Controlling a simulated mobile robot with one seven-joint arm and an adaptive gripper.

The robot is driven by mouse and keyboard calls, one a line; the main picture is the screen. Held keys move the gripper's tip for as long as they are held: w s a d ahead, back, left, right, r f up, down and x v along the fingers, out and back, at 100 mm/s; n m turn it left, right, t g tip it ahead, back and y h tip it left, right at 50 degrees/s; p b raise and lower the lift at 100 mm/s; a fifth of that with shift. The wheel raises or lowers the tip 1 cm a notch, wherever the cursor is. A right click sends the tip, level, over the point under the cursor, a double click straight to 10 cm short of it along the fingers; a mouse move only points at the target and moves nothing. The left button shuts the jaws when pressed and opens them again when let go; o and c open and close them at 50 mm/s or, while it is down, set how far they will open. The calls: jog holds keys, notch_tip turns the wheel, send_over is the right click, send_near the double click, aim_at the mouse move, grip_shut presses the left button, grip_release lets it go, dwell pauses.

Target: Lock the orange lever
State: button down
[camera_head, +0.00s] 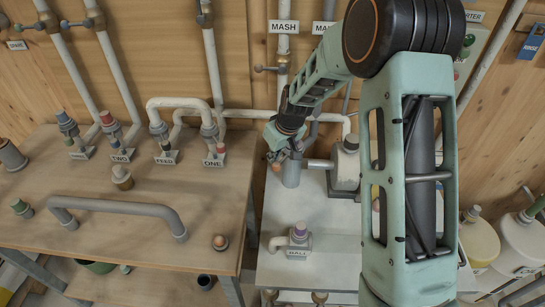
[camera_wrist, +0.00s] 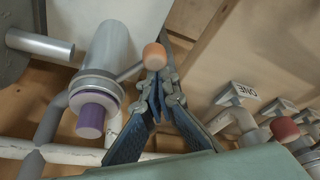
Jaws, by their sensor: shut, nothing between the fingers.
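The orange lever shows in the wrist view as a rounded orange knob (camera_wrist: 154,55) just beyond my fingertips. In the head view a small orange end (camera_head: 276,167) shows below my gripper (camera_head: 279,157), beside a grey upright cylinder (camera_head: 291,174). In the wrist view my gripper (camera_wrist: 156,84) has its fingers together with nothing between them. The fingertips are at or very near the knob's base; I cannot tell whether they touch it.
In the wrist view a grey cylinder with a purple cap (camera_wrist: 92,114) stands left of the fingers, and a pipe valve labelled ONE (camera_wrist: 240,92) lies right. In the head view a wooden bench (camera_head: 130,228) stands left.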

jog(key=shift+s+d+f+n+g+y+b, duration=0.15)
jog(key=shift+s+d+n+b, duration=0.2)
jog(key=shift+d+n+b, duration=0.25)
jog(key=shift+s+d+n+g+y+b, duration=0.15)
jog(key=shift+s+d+n+b, duration=0.15)
jog(key=shift+d+n+b, duration=0.3)
jog(key=d+n+g+y, duration=0.1)
jog(key=d+n+g, duration=0.2)
jog(key=d+n, duration=0.4)
jog(key=shift+s+d+n, duration=0.3)
jog(key=shift+d+n, duration=0.05)
jog(key=shift+n, duration=1.05)
jog(key=shift+d, duration=0.1)
notch_tip(320, 180, up, 10)
jog(key=shift+a+r, duration=0.25)
jog(key=shift+a, duration=0.1)
